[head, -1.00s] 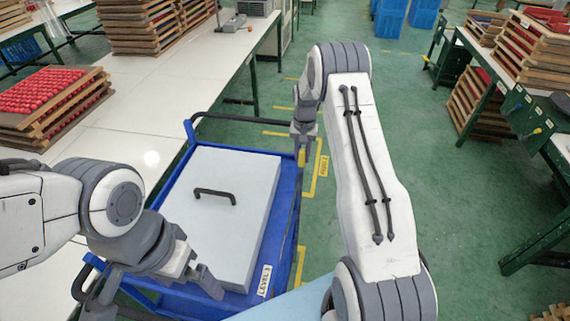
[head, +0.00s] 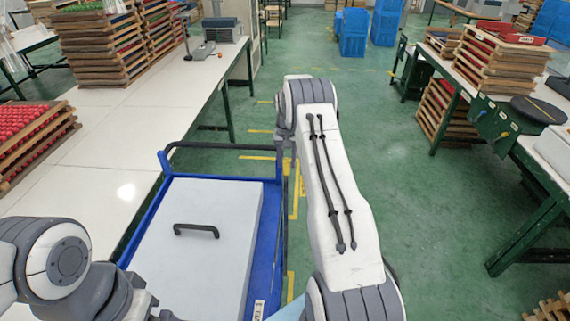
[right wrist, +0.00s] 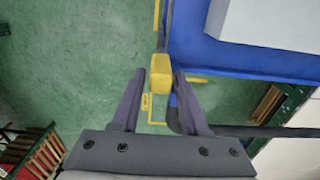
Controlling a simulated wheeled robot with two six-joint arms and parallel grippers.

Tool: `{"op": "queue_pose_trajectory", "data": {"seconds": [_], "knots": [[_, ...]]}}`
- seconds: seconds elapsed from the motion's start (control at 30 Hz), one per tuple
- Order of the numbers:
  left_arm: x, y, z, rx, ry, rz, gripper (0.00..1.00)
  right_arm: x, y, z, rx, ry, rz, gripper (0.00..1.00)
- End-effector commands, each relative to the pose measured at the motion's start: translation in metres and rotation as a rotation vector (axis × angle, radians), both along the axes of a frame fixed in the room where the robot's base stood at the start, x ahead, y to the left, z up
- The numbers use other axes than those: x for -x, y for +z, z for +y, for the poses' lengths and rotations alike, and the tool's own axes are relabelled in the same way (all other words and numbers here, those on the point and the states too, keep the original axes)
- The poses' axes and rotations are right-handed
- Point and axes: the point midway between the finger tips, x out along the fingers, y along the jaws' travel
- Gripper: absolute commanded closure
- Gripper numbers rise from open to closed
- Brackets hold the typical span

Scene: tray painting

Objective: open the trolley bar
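The blue trolley (head: 268,245) stands left of my right arm, with a large grey-white box (head: 205,250) with a black handle on it. A dark bar (head: 284,215) runs along its right side; in the right wrist view the bar (right wrist: 166,28) ends at a yellow block (right wrist: 160,70). My right gripper (right wrist: 160,82) is open, with the yellow block between its fingertips; I cannot tell whether they touch it. In the head view my right arm mostly hides this gripper. My left gripper (head: 150,308) is over the trolley's near left corner, cut off by the frame edge.
A dark handle rail (head: 225,145) crosses the trolley's far end. A long white table (head: 130,120) with stacked trays stands left. Green-legged benches (head: 545,165) with trays stand right. Green floor (head: 420,210) is clear between.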

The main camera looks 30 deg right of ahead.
Motion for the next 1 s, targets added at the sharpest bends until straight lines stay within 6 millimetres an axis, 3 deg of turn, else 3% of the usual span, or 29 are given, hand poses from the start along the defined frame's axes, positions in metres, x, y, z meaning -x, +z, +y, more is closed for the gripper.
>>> {"op": "queue_pose_trajectory", "data": {"seconds": [0.33,0.47,0.8,1.0], "knots": [[0.0,-0.001,0.0,0.0,0.0,0.0,0.0,0.003,-0.001,0.002,-0.007,-0.001,0.009,0.4],[0.0,-0.005,0.0,0.0,0.0,0.0,0.0,0.002,0.007,0.002,-0.006,-0.001,0.008,0.4],[0.0,-0.025,0.0,0.0,-0.001,0.0,0.0,0.001,0.072,0.002,-0.004,0.0,0.003,0.4],[0.0,-0.028,0.0,0.0,-0.001,0.0,0.0,0.002,0.097,0.002,-0.005,0.0,0.006,0.4]]}}
